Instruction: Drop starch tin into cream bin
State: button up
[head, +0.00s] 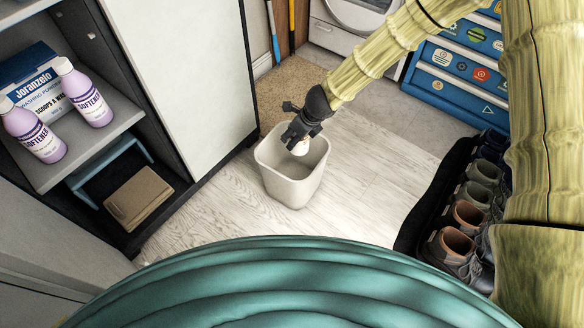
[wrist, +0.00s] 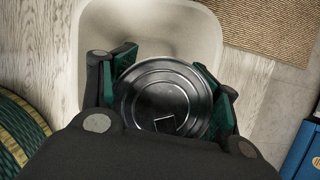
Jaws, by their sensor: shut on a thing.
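The starch tin (head: 300,147) shows in the head view as a small pale shape under my gripper (head: 299,134). In the wrist view the tin (wrist: 165,92) shows its round grey metal end, between the two green-padded fingers of my gripper (wrist: 168,90). My gripper is shut on the tin. The cream bin (head: 290,186) stands on the floor in the head view, and the tin is over its open mouth. In the wrist view the bin (wrist: 190,22) lies behind and around the tin. How far the tin is above the rim is hard to tell.
An open cabinet (head: 95,150) at left holds softener bottles (head: 86,95) and a washing powder box (head: 35,85). Shoes (head: 465,225) stand on a dark mat at right. A blue toolchest (head: 460,70) with stickers is behind. Floor between bin and shoes is clear.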

jog(key=shift+f+b, duration=2.35)
jog(key=shift+f, duration=0.2)
jog(key=o, duration=1.5)
jog(key=v, duration=1.2)
